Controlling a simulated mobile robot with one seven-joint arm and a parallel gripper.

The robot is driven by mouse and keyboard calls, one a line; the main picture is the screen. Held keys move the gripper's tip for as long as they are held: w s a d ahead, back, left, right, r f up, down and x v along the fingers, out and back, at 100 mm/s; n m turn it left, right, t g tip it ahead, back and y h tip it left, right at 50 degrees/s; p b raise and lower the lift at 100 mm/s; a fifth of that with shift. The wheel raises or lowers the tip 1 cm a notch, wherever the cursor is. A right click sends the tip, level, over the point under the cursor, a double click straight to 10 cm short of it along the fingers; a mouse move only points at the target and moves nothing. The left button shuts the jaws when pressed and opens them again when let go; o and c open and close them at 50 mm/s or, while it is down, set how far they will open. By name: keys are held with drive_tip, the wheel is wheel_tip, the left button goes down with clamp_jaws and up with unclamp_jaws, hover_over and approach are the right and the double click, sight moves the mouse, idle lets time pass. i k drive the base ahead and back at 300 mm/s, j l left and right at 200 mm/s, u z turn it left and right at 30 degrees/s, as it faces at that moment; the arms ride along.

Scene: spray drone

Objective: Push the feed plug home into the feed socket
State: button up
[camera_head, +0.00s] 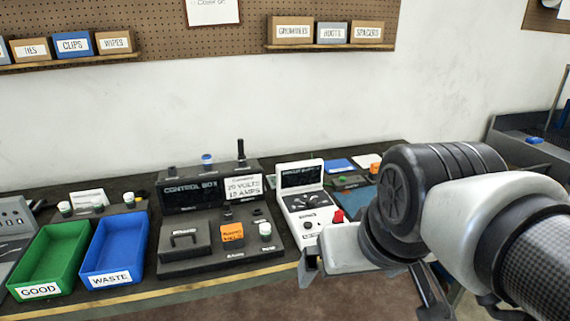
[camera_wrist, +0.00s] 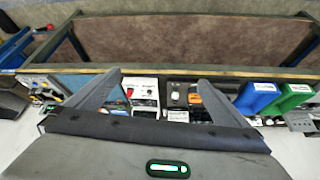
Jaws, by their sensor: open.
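The control box (camera_head: 205,194) stands on the bench, a dark unit with a sloped panel. An orange labelled block (camera_head: 231,232) and a small pale-capped part (camera_head: 265,231) sit on its lower deck. A dark upright part (camera_head: 241,152) and a blue-topped part (camera_head: 207,160) stand at its top. I cannot tell which part is the feed plug or the feed socket. My gripper (camera_wrist: 162,80) is open and its fingers are apart with nothing visible between them. In the head view its end is low, right of the control box and in front of the white instrument.
A white instrument (camera_head: 304,205) with a red part stands right of the control box. A green GOOD bin (camera_head: 47,262) and blue WASTE bin (camera_head: 113,251) stand to the left. A shelf (camera_head: 330,46) with labelled boxes hangs above. My arm covers the bench's right side.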

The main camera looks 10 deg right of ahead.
sight(338, 216)
drive_tip(key=z, duration=0.35)
drive_tip(key=i+l+u, duration=0.7)
drive_tip(key=l, duration=0.35)
drive_tip(key=i+j, duration=0.05)
